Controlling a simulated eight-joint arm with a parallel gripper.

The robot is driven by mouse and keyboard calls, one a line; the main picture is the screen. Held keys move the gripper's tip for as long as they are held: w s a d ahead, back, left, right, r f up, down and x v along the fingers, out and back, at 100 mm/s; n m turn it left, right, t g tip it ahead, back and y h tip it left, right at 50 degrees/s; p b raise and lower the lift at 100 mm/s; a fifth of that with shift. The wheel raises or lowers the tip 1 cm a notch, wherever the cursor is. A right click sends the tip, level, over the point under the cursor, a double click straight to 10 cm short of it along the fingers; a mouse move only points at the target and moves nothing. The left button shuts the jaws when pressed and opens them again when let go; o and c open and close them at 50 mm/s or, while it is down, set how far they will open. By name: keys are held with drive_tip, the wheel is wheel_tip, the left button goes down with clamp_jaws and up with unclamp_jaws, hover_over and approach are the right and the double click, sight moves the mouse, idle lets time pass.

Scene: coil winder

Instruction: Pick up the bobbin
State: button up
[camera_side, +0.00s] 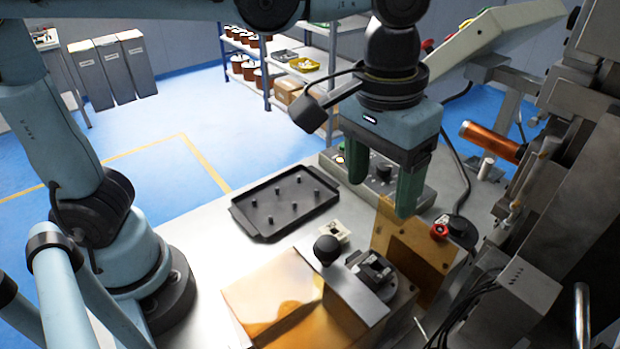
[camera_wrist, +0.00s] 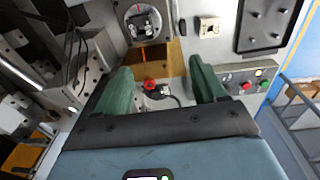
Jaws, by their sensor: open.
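A small cream part with dark openings, which looks like the bobbin (camera_side: 333,232), sits on the grey bench between the black tray and the clamp fixture. It also shows in the wrist view (camera_wrist: 209,27), near the top, right of the round fixture. My gripper (camera_side: 382,198) is open, its two green fingers pointing down with nothing between them. It is above the bench, to the right of the bobbin and higher than it. In the wrist view my fingers (camera_wrist: 160,66) are spread, with the bobbin beyond them.
A black tray (camera_side: 237,213) with several upright pegs lies behind and left. A clamp fixture (camera_side: 373,268) and a black-knobbed lever (camera_side: 327,249) stand in front. A brown block (camera_side: 405,243), a red-button box (camera_side: 440,231) and a control panel (camera_side: 379,173) are near my gripper. Winder machinery fills the right.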

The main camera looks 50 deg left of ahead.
drive_tip(key=d, duration=0.3)
hover_over(375, 272)
drive_tip(key=w, duration=0.1)
drive_tip(key=shift+g, duration=0.3)
drive_tip(key=f, duration=0.6)
drive_tip(key=shift+w+a+f, duration=0.15)
drive_tip(key=shift+w+a, duration=0.05)
drive_tip(key=shift+a, duration=0.2)
drive_tip(key=shift+s+d+f, duration=0.1)
drive_tip(key=shift+s+f, duration=0.1)
drive_tip(key=shift+f, duration=1.1)
drive_tip(key=shift+s+d+f, duration=0.1)
drive_tip(key=shift+s+f, duration=0.05)
drive_tip(key=shift+f, duration=1.15)
drive_tip(key=c, duration=1.1)
